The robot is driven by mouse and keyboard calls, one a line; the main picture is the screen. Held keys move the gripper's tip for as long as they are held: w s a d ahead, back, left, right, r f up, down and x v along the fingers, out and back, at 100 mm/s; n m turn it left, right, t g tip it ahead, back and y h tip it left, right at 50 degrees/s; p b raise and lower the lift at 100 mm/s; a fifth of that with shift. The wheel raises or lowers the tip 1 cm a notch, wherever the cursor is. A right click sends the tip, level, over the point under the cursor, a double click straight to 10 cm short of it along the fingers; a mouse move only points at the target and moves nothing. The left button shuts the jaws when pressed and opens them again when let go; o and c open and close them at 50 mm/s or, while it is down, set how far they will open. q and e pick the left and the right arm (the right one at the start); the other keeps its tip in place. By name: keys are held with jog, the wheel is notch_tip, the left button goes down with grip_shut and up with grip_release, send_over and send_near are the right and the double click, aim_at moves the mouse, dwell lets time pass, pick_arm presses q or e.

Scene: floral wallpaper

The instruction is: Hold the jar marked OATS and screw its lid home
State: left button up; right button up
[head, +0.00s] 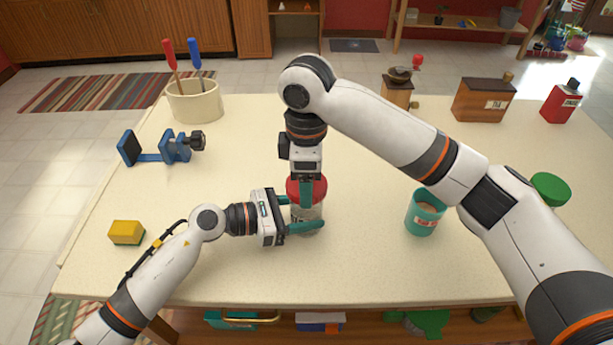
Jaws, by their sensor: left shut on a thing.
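A jar (309,213) stands upright on the table, front centre; its label is too small and covered to read. A red lid (317,187) sits on its top; whether it is fully seated cannot be told. My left gripper (305,215) comes from the left and is shut around the jar's body, its teal fingers at the sides. My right gripper (306,190) points straight down over the lid, with one teal finger in front of it. The other finger is hidden, so its grip is unclear.
A teal jar (425,213) without a lid stands right, near a green lid (551,188) beside my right arm. A blue clamp (174,148), yellow block (127,231) and cream crock (194,103) with screwdrivers stand left. A grinder (397,92), wooden box (483,100) and red tin (561,103) stand behind.

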jog(key=shift+c, duration=0.8)
jog(key=shift+m, duration=2)
jog(key=o, duration=0.9)
jog(key=shift+r, duration=3.55)
pick_arm(q)
jog(key=o, duration=1.1)
jog(key=shift+c, duration=0.2)
